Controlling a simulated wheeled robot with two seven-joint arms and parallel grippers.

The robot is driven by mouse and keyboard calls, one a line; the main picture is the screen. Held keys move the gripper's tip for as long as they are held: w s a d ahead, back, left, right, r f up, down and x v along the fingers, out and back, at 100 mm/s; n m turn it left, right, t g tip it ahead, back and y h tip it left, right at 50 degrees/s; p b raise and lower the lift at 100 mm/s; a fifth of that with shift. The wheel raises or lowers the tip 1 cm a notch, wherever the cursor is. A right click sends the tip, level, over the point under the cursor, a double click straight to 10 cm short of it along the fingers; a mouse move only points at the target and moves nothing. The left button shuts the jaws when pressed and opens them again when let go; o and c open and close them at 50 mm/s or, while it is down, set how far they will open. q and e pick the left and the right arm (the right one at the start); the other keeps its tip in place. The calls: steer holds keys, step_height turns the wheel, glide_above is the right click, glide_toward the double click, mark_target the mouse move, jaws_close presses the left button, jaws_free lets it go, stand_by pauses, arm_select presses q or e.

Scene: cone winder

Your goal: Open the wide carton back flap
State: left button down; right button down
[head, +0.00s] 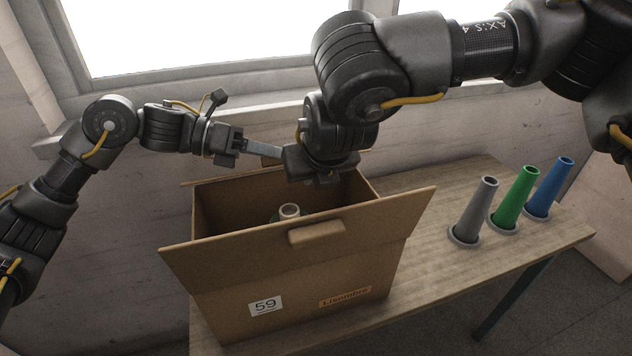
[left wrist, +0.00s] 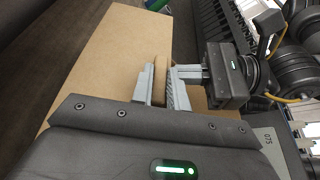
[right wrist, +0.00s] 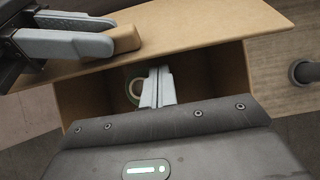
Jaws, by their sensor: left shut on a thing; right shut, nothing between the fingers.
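The brown carton (head: 325,280) stands on the bench, open at the top. Its near flap (head: 385,222), with a tab (head: 317,232), leans outward. The back flap (right wrist: 195,22) lies outward from the rim in the right wrist view; it also fills much of the left wrist view (left wrist: 110,50). My left gripper (head: 264,150) is shut on the tan tab (right wrist: 126,38) of the back flap. My right gripper (right wrist: 156,88) is shut and empty above the carton opening; it also shows in the head view (head: 325,178). The back flap is mostly hidden in the head view.
A green thing with a pale ring top (head: 289,211) is inside the carton. Grey (head: 475,210), green (head: 515,197) and blue (head: 549,187) cones stand on the bench (head: 430,275) at the right. A window and wall are close behind. The bench between carton and cones is clear.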

steer(key=shift+w+a+r, duration=0.15)
steer(key=shift+w+r, duration=0.25)
steer(key=shift+r, duration=0.25)
arm_select(q)
steer(key=shift+s+f, duration=0.1)
steer(key=shift+f, duration=0.05)
arm_select(e)
steer(key=shift+w+a+r, duration=0.2)
steer(key=shift+w+r, duration=0.4)
steer(key=shift+r, duration=0.2)
arm_select(q)
steer(key=c, duration=1.4)
jaws_free()
steer(key=shift+s+d+f, duration=0.1)
steer(key=shift+s+d, duration=0.05)
arm_select(e)
steer(key=shift+r, duration=0.1)
arm_select(q)
steer(key=shift+o, duration=0.2)
